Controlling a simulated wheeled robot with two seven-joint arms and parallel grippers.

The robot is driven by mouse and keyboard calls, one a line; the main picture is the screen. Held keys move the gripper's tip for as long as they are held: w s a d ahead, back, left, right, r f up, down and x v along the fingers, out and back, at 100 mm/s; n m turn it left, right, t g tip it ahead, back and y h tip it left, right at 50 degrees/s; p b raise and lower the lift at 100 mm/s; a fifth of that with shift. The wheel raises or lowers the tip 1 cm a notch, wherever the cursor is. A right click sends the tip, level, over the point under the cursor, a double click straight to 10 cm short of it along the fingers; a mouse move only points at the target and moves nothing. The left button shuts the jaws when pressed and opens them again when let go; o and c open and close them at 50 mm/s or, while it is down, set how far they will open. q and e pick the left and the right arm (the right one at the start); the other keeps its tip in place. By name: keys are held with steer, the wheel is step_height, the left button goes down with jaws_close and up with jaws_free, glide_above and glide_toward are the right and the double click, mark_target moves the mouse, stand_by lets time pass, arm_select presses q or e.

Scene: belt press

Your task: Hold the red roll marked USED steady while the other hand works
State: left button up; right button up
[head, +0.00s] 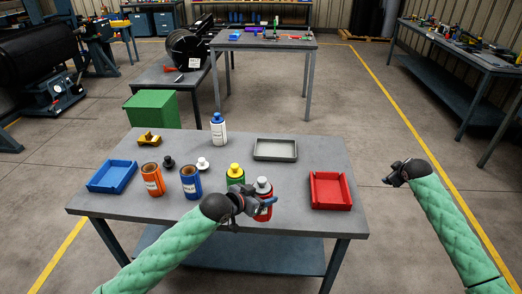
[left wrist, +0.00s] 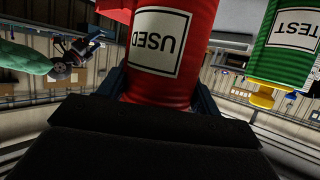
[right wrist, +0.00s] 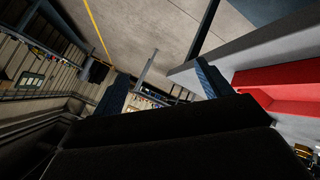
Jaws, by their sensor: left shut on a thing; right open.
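The red roll marked USED (head: 265,211) is near the front middle of the table, with a pale grey top. My left gripper (head: 256,206) is shut around its side. The left wrist view shows the roll (left wrist: 172,85) between the two fingers, its USED label upside down in the picture. The roll looks upright; I cannot tell if its base touches the table. My right gripper (head: 392,180) is open and empty, out past the table's right edge. In the right wrist view nothing is between its fingers (right wrist: 160,88).
A green roll marked TEST (left wrist: 288,45) with a yellow top stands close beside the red roll. A red tray (head: 332,207), grey tray (head: 275,158), blue tray (head: 106,189), blue roll (head: 190,183), orange roll (head: 152,181) and white bottle (head: 218,134) share the table (head: 250,222).

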steer(key=w+a+r+n+g+y, duration=0.15)
steer(key=a+r, duration=0.25)
steer(key=a, duration=0.6)
steer(key=w+a+r+n+y, duration=0.1)
steer(key=a+r+n+y, duration=0.15)
steer(key=a, duration=0.65)
step_height(320, 180, up, 15)
steer(key=n+g+h, duration=0.3)
steer(key=n+g, duration=0.5)
steer(key=n, duration=0.6)
glide_above(261, 179)
steer(key=shift+f, duration=0.65)
step_height(261, 179, down, 11)
steer(key=shift+r, duration=0.15)
steer(key=shift+c, duration=0.3)
steer(key=c, duration=1.1)
